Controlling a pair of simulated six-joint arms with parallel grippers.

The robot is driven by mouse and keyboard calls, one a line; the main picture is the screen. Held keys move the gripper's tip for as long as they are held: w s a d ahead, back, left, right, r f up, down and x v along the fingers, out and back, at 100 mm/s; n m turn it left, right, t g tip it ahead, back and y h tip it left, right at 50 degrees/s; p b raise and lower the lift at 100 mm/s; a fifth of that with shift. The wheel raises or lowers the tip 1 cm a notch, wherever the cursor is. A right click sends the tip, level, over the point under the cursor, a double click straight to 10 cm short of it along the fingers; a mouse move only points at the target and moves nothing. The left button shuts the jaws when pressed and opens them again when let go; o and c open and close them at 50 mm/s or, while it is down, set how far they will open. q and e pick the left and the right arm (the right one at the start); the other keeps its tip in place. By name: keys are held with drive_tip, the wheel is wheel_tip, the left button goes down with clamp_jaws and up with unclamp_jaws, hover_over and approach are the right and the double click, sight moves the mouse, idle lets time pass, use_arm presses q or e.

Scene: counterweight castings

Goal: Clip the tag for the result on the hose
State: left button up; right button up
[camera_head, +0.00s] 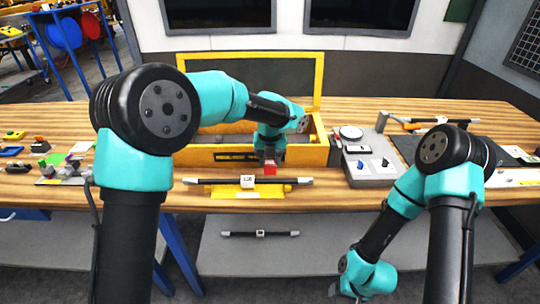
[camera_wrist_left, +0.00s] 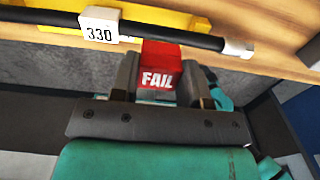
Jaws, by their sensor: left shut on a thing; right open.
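My left gripper (camera_head: 269,157) is shut on a red tag (camera_head: 270,168), which reads FAIL in the left wrist view (camera_wrist_left: 158,78). A black hose (camera_head: 215,181) with pale ends lies on a yellow holder (camera_head: 230,193) near the table's front edge. My right gripper (camera_head: 348,290) is open and empty, low in front of the table.
An open yellow case (camera_head: 200,156) stands behind the hose. A grey device (camera_head: 372,172) with a dial and blue knobs is to its right. Another black hose (camera_head: 245,234) lies below the tabletop. Small coloured parts (camera_head: 60,165) crowd the left end.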

sight(270, 171)
use_arm(q)
drive_tip(key=shift+f, duration=1.45)
drive_tip(key=shift+f, duration=1.3)
idle(1.5)
drive_tip(key=o, duration=0.8)
drive_tip(key=shift+r, duration=0.15)
drive_tip(key=shift+r, duration=3.35)
